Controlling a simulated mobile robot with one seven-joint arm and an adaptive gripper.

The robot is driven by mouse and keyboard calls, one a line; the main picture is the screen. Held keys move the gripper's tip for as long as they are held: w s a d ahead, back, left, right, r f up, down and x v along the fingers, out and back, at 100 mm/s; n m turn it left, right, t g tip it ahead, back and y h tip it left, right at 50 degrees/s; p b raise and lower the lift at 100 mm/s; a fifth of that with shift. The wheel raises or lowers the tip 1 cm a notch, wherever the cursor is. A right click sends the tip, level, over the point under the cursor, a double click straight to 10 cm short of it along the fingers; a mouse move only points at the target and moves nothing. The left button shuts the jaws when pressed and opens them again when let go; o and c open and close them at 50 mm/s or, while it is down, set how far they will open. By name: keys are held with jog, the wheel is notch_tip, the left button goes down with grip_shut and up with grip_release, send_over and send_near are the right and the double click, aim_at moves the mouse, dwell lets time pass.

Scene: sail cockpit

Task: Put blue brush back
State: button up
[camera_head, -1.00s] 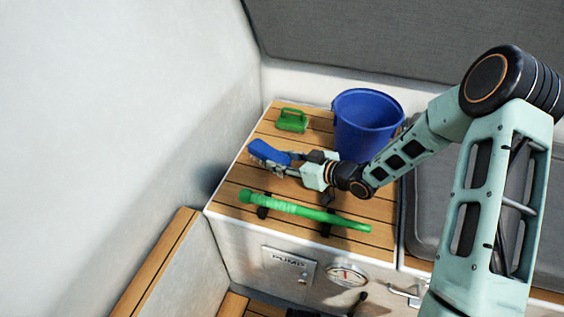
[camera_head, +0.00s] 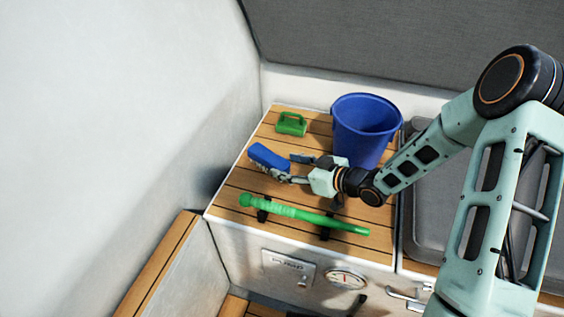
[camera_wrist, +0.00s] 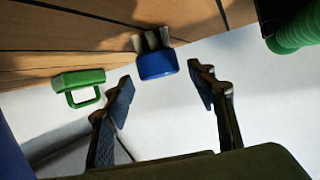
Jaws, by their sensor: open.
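The blue brush (camera_head: 268,156) rests on the slatted wooden top, left of my gripper (camera_head: 297,169), with its pale bristles against the slats. In the wrist view the brush (camera_wrist: 157,66) shows beyond and between my two fingertips, with clear space on both sides. My gripper is open and empty, its fingers pointing left toward the brush's near end. In the head view the fingertips are close to that end. The brush's lower side is partly hidden there.
A long green pump handle (camera_head: 300,213) lies in black clips at the front. A pale wall rises beyond the top's left edge.

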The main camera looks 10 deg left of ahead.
jog(key=p+v, duration=0.2)
jog(key=v, duration=0.7)
